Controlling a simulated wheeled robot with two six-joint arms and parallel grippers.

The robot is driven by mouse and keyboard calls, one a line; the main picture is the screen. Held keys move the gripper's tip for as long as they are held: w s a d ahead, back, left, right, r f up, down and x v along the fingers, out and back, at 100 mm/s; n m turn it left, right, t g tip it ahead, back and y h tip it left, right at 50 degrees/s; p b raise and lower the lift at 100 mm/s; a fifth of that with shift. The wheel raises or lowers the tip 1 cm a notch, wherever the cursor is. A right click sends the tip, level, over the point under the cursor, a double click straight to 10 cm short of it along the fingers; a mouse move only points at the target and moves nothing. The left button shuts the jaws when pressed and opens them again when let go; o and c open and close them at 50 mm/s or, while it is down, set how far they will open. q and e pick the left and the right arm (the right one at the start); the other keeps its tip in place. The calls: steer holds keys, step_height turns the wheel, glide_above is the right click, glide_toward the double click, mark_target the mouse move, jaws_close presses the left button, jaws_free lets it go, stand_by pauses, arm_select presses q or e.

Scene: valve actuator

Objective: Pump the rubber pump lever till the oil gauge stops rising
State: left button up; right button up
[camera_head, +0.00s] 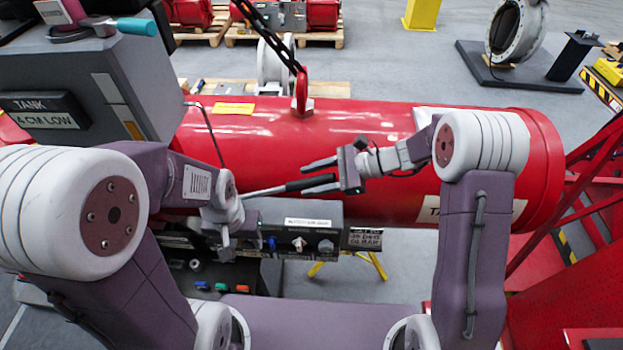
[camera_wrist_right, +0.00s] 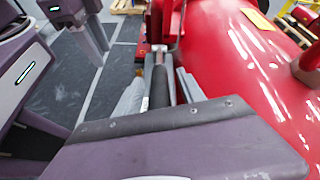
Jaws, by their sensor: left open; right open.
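The pump lever has a silver rod and a black rubber grip (camera_head: 308,183). It sticks out to the right, in front of the big red cylinder. My right gripper (camera_head: 306,177) is open, with one finger above the grip and one below it. In the right wrist view the black grip (camera_wrist_right: 160,88) lies between the open fingers; whether they touch it I cannot tell. My left gripper (camera_head: 225,245) is open and empty, low in front of the control panel, left of the lever. I cannot make out an oil gauge; a grey box at the left bears a sign (camera_head: 45,115) reading "TANK 4 CM LOW".
The red cylinder (camera_head: 370,125) with a lifting eye and chain spans the middle. A grey panel (camera_head: 310,240) with coloured knobs sits below the lever. Red steel framing (camera_head: 590,190) stands at the right.

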mark_target(334, 175)
steer(key=b+v, duration=0.2)
steer(key=v, duration=0.6)
steer(key=shift+w+d+f, duration=0.1)
steer(key=shift+d, duration=0.05)
steer(key=shift+d+r, duration=0.3)
steer(key=shift+d, duration=0.05)
steer(key=shift+a, duration=0.1)
steer(key=shift+f, duration=0.1)
